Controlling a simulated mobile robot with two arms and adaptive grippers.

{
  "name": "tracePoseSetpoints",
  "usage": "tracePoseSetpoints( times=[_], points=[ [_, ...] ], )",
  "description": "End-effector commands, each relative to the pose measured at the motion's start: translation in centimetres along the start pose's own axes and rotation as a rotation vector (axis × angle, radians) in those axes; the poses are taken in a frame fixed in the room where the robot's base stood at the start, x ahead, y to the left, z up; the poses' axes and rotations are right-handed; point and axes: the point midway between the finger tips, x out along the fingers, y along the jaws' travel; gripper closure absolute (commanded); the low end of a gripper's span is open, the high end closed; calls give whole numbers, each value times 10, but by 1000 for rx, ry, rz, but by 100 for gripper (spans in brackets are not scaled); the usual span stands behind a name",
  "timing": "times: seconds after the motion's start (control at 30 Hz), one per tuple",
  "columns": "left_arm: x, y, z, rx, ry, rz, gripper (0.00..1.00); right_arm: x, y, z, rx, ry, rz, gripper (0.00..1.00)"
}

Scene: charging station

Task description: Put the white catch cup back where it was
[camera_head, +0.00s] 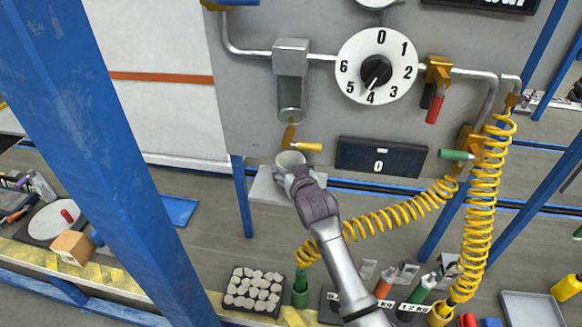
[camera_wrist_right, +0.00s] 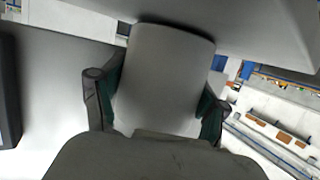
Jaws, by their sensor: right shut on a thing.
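The white catch cup (camera_head: 288,158) is at the middle of the head view, below the clear tube (camera_head: 291,97) and the yellow-handled valve (camera_head: 305,147) on the grey panel. My right gripper (camera_head: 292,170) is shut on it. In the right wrist view the cup (camera_wrist_right: 165,75) fills the middle, with a finger of the gripper (camera_wrist_right: 155,95) on each side. A light grey plate (camera_head: 265,190) sticks out from the panel just below and behind the cup. I cannot tell whether the cup touches it. My left gripper is not in view.
A numbered dial (camera_head: 350,68) and a dark display (camera_head: 382,157) reading 0 are on the panel. A yellow coiled hose (camera_head: 485,190) hangs at right and sags behind my forearm. A tray of stones (camera_head: 254,290) and several bottles stand on the lower bench. A blue post (camera_head: 105,150) is at left.

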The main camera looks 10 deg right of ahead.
Motion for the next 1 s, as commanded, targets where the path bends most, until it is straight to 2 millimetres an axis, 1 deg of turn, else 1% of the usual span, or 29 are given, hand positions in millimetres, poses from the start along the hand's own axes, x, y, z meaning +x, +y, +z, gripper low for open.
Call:
tracePoseSetpoints(
  times=[0.2, 0.23, 0.37, 0.4, 0.67, 0.77, 0.87, 1.0],
  points=[
    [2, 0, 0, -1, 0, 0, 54, 1, 0, 3, 0, 0, 0, 61],
    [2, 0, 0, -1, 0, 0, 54, 1, 0, 4, 0, -1, 0, 25],
    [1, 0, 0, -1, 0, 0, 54, 1, 0, 3, -1, 0, 0, 3],
    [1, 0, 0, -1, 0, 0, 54, 1, 0, 3, -1, 0, 0, 1],
    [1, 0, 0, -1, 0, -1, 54, 0, 0, 3, -1, 0, 0, 1],
    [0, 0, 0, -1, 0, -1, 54, -1, 0, -1, -1, 1, 0, 1],
    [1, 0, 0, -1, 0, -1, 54, -8, 0, 1, 0, 1, 0, 1],
    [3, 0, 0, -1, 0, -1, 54, -30, 0, 1, 0, 1, 0, 1]
  ],
)
